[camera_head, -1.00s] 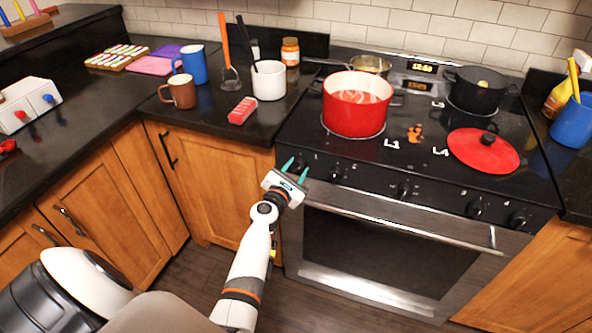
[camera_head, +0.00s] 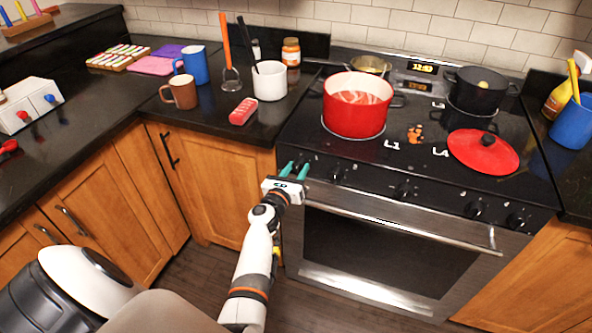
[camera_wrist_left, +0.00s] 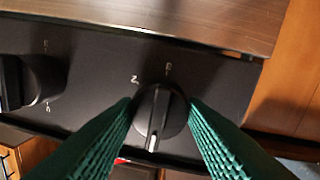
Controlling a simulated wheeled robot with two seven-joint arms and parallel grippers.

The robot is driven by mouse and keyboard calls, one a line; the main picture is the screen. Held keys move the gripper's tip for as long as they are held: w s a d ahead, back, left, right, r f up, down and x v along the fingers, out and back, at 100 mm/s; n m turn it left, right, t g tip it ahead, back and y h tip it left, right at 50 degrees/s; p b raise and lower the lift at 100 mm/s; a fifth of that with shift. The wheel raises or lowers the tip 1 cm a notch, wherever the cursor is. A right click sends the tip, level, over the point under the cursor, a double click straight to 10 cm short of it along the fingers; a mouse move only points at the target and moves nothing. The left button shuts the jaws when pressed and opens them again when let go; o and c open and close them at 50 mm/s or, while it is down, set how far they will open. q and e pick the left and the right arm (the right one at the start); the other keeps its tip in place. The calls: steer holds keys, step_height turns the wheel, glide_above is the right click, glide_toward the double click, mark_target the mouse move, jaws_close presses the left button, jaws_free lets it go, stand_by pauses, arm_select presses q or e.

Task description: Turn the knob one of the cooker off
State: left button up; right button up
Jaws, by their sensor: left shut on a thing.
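The cooker (camera_head: 400,240) stands at the right with a row of black knobs along its front panel. My left gripper (camera_head: 295,171) is at the leftmost knob, at the left end of that panel. In the left wrist view the knob (camera_wrist_left: 158,113) is black with a white pointer mark, and the teal fingers of the gripper (camera_wrist_left: 160,112) are on either side of it, shut on it. In the head view the gripper hides most of this knob. A neighbouring knob (camera_head: 337,174) is to its right, clear of the gripper. My right gripper is not in view.
A red pot (camera_head: 356,110) stands on the front left burner and a black pot (camera_head: 478,90) at the back right. A red lid (camera_head: 483,152) lies front right. The oven handle (camera_head: 400,222) runs below the knobs. Floor in front is clear.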

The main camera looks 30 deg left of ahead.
arm_select(q)
steer(key=shift+f, duration=0.15)
stand_by(0.3)
steer(key=o, duration=1)
steer(key=shift+c, duration=0.2)
steer(key=s+d, duration=0.1)
steer(key=s, duration=0.6)
steer(key=shift+s+d, duration=0.15)
steer(key=shift+s, duration=0.05)
